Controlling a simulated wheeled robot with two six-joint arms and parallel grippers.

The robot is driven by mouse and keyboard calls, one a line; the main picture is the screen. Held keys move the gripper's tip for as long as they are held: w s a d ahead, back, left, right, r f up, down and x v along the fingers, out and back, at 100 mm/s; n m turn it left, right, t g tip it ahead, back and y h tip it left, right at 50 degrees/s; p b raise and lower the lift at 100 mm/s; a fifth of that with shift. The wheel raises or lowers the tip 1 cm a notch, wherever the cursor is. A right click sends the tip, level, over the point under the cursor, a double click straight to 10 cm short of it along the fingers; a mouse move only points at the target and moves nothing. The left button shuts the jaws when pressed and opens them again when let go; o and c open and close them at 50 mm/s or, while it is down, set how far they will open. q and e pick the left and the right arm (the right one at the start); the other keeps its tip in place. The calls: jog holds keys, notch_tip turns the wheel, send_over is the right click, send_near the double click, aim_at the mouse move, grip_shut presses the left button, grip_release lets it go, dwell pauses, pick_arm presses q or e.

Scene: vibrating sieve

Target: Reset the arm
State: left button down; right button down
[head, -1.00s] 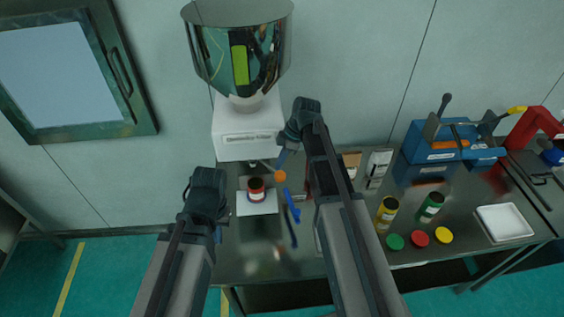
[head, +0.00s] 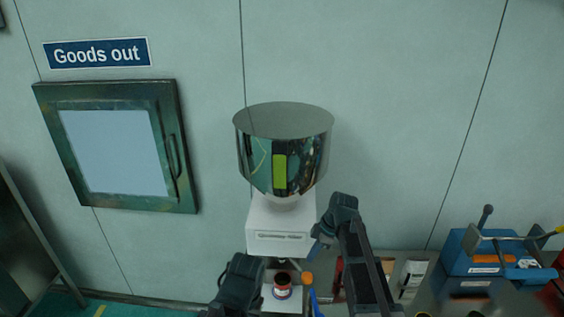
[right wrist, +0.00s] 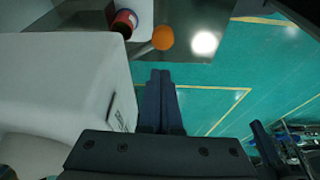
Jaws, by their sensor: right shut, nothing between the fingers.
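My right gripper (head: 316,252) is at the right side of the white sieve base (head: 278,243), pointing down. In the right wrist view its two fingers (right wrist: 160,98) are together with nothing between them, beside the white base. The sieve's shiny steel bowl (head: 284,155) sits on top of the base. My left arm's dark wrist shows at the bottom of the head view, left of centre; its gripper fingers are not in sight. A red-banded container (head: 283,287) stands in front of the sieve and also shows in the right wrist view (right wrist: 124,22).
An orange-ended tool (head: 308,278) lies right of the container; its orange end shows in the right wrist view (right wrist: 162,38). A blue toolbox (head: 470,256) stands at right. A wall hatch (head: 120,147) sits under a "Goods out" sign (head: 96,53). The wall above is clear.

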jog(key=s+a+f+m+h+b, duration=0.1)
jog(key=s+a+f+m+b, duration=0.2)
jog(key=s+f+b, duration=0.4)
jog(key=s+a+f+m+h+b, duration=0.2)
jog(key=s+a+f+m+b, duration=0.1)
jog(key=s+f+m+b, duration=0.2)
jog(key=s+a+f+m+g+h+b, duration=0.1)
jog(key=s+a+f+m+h+b, duration=0.1)
jog(key=s+f+b, duration=0.6)
notch_tip(320, 180, down, 2)
jog(key=shift+s+a+f+m+b, duration=0.1)
jog(key=shift+s+a+m+b, duration=0.2)
jog(key=shift+s+a+m, duration=0.4)
jog(key=shift+d, duration=0.15)
